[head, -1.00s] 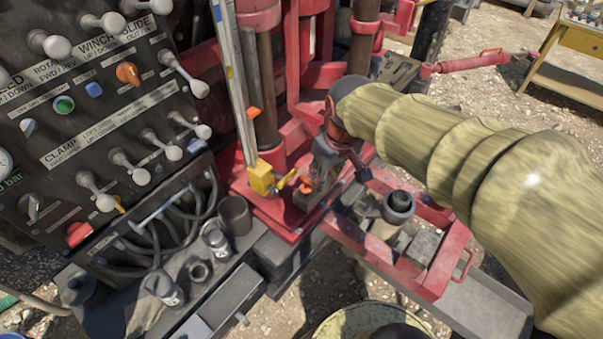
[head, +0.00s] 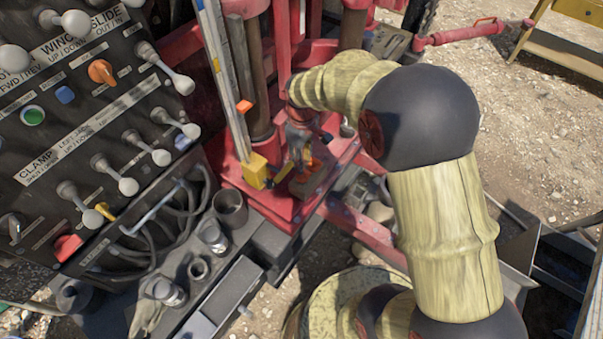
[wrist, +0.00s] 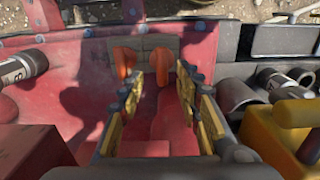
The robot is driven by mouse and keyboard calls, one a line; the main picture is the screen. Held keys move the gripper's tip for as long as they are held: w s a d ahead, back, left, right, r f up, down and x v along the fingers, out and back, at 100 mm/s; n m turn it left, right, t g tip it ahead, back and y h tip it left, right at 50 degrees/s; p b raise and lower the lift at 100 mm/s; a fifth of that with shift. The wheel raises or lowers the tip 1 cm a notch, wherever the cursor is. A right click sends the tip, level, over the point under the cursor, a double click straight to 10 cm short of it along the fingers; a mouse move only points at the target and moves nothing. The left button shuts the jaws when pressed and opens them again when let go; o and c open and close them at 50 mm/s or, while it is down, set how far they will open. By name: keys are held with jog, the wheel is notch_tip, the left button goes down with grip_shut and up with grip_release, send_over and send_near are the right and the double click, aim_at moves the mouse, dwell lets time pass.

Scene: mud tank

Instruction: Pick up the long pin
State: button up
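Two orange-topped pieces, probably pins, sit side by side in a grey-brown block on the red base. In the wrist view they are the left orange piece (wrist: 126,62) and the right orange piece (wrist: 162,64), with the block (wrist: 146,45) behind them. I cannot tell which is the long pin; their lower parts are hidden. My gripper (wrist: 160,80) is open and empty, its fingers pointing toward the orange pieces. In the head view my gripper (head: 298,150) is low over the red base, close to the block (head: 308,184), and partly covers it.
A yellow clamp piece (head: 255,172) stands left of my gripper, beside the upright rail (head: 222,80). The lever panel (head: 85,120) is at the left. Cups and cans, including a dark cup (head: 230,208), stand on the front ledge. Red frame posts rise behind.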

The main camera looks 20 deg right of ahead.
aim_at(303, 175)
jog(key=f+b, duration=0.1)
jog(key=f, duration=0.7)
jog(key=shift+s+f+b, duration=0.1)
jog(key=shift+s+b, duration=0.1)
jog(key=shift+b, duration=0.2)
jog(key=shift+c, duration=1.4)
jog(key=c, duration=0.6)
